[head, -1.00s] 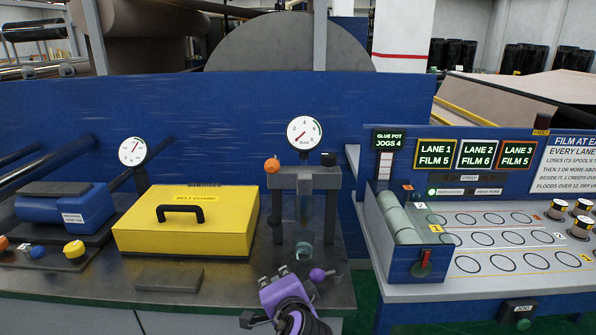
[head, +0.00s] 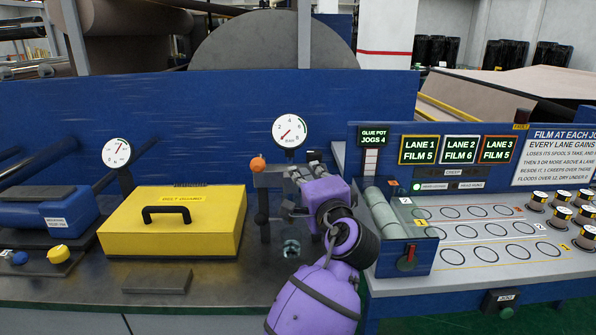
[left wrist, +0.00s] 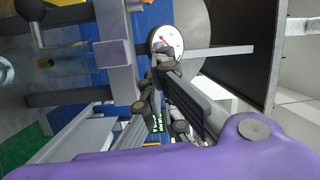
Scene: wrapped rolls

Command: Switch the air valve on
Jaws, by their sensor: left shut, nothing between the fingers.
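A metal press stand rises from the bench, with a round pressure gauge (head: 289,131) on top, its needle at the low left of the scale. An orange knob (head: 257,164) sits at the stand's top left. A dark knob (head: 313,155) sits at its top right. No label shows which part is the air valve. My left gripper (head: 297,178) is shut and empty, in front of the stand's right side, just below the dark knob; I cannot tell whether it touches. The left wrist view shows the fingers (left wrist: 163,70) close by the gauge (left wrist: 166,42). My right gripper is out of view.
A yellow belt guard (head: 172,222) with a black handle lies left on the bench. A roller unit with a red-handled lever (head: 408,257) stands right of my arm. Several spools stand at the far right. A blue wall (head: 180,115) rises behind.

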